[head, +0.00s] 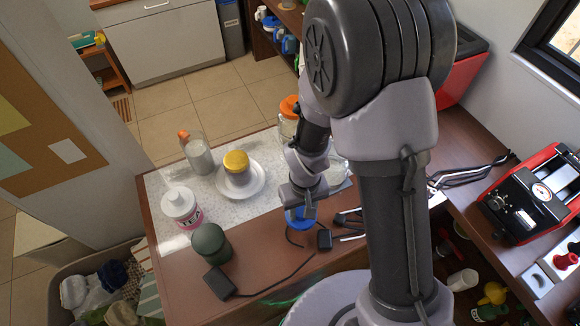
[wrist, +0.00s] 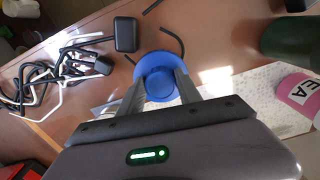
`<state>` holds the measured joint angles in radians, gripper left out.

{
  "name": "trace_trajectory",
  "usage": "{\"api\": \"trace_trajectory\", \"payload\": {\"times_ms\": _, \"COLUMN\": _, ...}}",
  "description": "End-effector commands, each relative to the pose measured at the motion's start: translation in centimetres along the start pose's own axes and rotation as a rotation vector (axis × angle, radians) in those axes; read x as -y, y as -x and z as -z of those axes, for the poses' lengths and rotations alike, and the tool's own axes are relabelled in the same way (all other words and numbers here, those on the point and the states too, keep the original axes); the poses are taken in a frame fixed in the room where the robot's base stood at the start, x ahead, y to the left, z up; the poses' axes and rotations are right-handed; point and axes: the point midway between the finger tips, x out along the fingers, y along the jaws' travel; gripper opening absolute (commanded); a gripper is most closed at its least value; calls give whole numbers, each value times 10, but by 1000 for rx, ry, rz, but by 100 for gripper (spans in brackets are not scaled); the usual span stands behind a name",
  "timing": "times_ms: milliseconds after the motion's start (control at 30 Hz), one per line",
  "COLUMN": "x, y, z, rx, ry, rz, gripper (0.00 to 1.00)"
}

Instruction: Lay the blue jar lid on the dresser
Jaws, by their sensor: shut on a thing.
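The blue jar lid (head: 296,221) is at the tips of my gripper (head: 307,204), low over the brown wooden top (head: 185,268). In the wrist view the round blue lid (wrist: 157,62) sits between the two grey fingers of my gripper (wrist: 158,90), which are shut on it. The gripper hides part of the lid. I cannot tell whether the lid touches the wood below. I cannot tell whether this wooden top is the dresser.
Black cables and an adapter (head: 219,283) lie close to the lid. A green jar (head: 210,244), pink-labelled bottle (head: 181,207), yellow-lidded jar on a saucer (head: 258,188) and glass bottle (head: 198,157) stand to the left. A red appliance (head: 541,190) is at right.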

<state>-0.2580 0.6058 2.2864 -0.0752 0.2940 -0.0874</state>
Motion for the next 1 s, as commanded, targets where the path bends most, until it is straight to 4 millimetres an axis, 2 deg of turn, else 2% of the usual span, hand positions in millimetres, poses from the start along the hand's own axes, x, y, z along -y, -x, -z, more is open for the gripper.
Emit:
{"api": "trace_trajectory", "payload": {"times_ms": 67, "x": 0, "y": -4, "z": 8, "rx": -3, "ry": 2, "rz": 0, "gripper": 0}}
{"api": "trace_trajectory", "payload": {"times_ms": 133, "x": -3, "y": -6, "z": 23, "rx": -4, "ry": 3, "rz": 0, "gripper": 0}}
{"api": "trace_trajectory", "payload": {"times_ms": 500, "x": -20, "y": -16, "z": 124, "rx": -3, "ry": 1, "rz": 0, "gripper": 0}}
{"api": "trace_trajectory", "payload": {"times_ms": 600, "x": -23, "y": -17, "z": 144, "rx": -2, "ry": 1, "rz": 0, "gripper": 0}}
{"api": "trace_trajectory", "payload": {"times_ms": 767, "x": -26, "y": -20, "z": 157, "rx": -1, "ry": 3, "rz": 0, "gripper": 0}}
{"api": "trace_trajectory", "payload": {"times_ms": 933, "x": -26, "y": -52, "z": 157, "rx": 1, "ry": 2, "rz": 0, "gripper": 0}}
{"api": "trace_trajectory", "payload": {"times_ms": 1000, "x": -26, "y": -53, "z": 158, "rx": -1, "ry": 2, "rz": 0, "gripper": 0}}
